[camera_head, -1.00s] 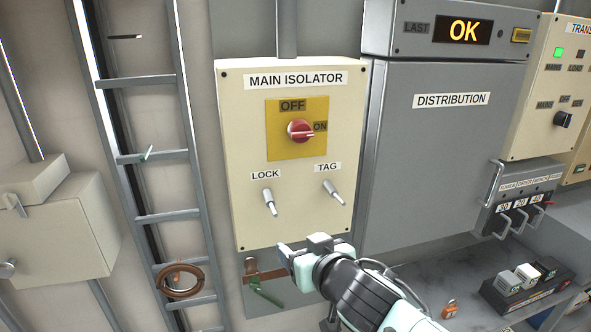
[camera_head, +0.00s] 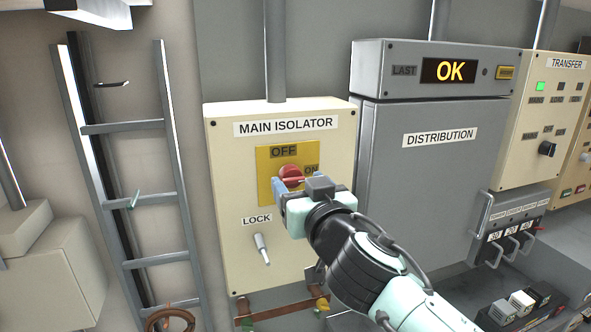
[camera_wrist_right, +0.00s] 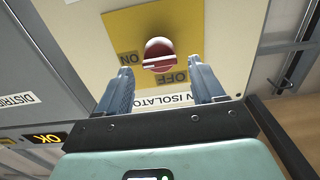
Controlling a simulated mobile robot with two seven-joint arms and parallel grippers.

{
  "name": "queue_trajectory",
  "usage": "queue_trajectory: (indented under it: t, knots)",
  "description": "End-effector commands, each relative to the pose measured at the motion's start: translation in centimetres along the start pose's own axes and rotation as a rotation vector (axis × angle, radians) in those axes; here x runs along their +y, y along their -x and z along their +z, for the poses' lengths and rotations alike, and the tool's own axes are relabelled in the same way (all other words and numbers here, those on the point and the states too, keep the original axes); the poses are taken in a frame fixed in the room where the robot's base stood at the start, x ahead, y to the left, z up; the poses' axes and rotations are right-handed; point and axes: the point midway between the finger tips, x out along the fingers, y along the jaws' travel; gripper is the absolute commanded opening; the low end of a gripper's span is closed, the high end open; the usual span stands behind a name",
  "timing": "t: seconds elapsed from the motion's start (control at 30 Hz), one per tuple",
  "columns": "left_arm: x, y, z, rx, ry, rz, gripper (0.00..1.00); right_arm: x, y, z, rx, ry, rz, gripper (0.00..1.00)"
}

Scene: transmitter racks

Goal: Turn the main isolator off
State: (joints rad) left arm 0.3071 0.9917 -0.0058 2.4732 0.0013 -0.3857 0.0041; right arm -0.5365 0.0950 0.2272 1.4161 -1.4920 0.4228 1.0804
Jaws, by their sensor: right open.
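The main isolator box (camera_head: 222,240) is a cream panel with a yellow plate (camera_head: 265,160) marked OFF and ON. Its red rotary knob (camera_head: 291,174) has its pointer toward ON; in the right wrist view the knob (camera_wrist_right: 158,50) lies ahead, between and beyond the fingertips. My right gripper (camera_head: 277,185) is at the plate's lower edge, just below and in front of the knob. In the right wrist view its two blue fingers (camera_wrist_right: 160,80) are apart with nothing between them. I cannot tell whether they touch the knob. My left gripper is not in view.
The LOCK lever (camera_head: 261,248) sticks out below the plate; the TAG lever is hidden behind my right arm. The distribution cabinet (camera_head: 425,175) stands to the right, with its OK display (camera_head: 449,71) lit. A ladder (camera_head: 150,200) stands to the left.

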Motion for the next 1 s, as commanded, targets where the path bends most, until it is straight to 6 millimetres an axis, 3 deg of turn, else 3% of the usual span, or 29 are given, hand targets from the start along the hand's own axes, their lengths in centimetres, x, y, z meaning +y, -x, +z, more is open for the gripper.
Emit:
queue_trajectory:
  t: [0.2,0.53,0.57,0.7,0.73,1.0]
  knots:
    - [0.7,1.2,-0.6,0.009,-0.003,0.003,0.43,0.0,-2.4,-0.1,0.001,0.001,0.000,0.68]
    - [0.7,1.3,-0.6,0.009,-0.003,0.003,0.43,0.0,-2.7,0.1,0.000,0.000,0.000,0.68]
    - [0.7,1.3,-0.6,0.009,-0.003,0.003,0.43,0.0,-2.7,0.1,0.000,0.000,0.000,0.65]
    - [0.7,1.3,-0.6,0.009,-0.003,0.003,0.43,0.0,-2.7,0.1,0.000,0.001,0.000,0.19]
    - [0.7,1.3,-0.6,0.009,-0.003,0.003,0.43,0.0,-2.7,0.1,0.000,0.001,0.000,0.13]
    - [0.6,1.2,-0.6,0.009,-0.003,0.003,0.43,0.0,-2.7,0.1,0.000,0.017,-0.001,0.13]
